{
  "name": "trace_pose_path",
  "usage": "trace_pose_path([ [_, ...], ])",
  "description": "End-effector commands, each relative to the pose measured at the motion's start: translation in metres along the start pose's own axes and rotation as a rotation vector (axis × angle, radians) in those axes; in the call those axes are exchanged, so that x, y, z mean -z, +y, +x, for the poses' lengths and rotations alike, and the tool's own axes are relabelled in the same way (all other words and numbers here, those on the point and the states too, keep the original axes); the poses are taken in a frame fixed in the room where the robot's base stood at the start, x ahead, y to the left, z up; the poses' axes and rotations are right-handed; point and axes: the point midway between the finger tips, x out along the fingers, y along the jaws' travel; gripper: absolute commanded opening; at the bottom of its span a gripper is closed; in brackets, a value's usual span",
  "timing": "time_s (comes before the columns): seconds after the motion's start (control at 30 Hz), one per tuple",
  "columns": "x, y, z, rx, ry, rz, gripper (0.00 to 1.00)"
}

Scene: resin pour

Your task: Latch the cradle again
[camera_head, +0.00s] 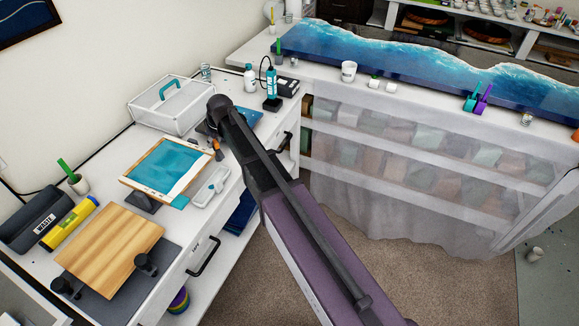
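No part is plainly marked as the cradle. A wooden board (112,246) lies on a dark base (128,298) at the near left, with two black knobbed clamps (146,264) at its front edge. Whether these clamps are latched is too small to tell. My arm reaches from the bottom middle up to the back part of the left worktop. My gripper is not visible; the arm hides what lies behind its far end.
A clear box with a teal handle (171,104), a white tray (209,187), a black WASTE bin (37,218) and a yellow roll (68,222) crowd the worktop. A blue wave-like slab (400,80) lies on the back bench. Carpet (250,285) shows between.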

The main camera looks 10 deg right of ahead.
Motion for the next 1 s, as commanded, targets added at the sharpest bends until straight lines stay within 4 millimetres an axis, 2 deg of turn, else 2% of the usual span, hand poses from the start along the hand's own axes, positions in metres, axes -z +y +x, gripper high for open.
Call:
trace_pose_path([
  [0.4,0.000,0.001,0.000,0.095,0.000,-0.226,0.37],
  [0.5,0.001,0.001,-0.015,0.094,0.000,-0.224,0.37],
  [1.0,0.001,0.005,-0.059,0.092,0.000,-0.221,0.37],
])
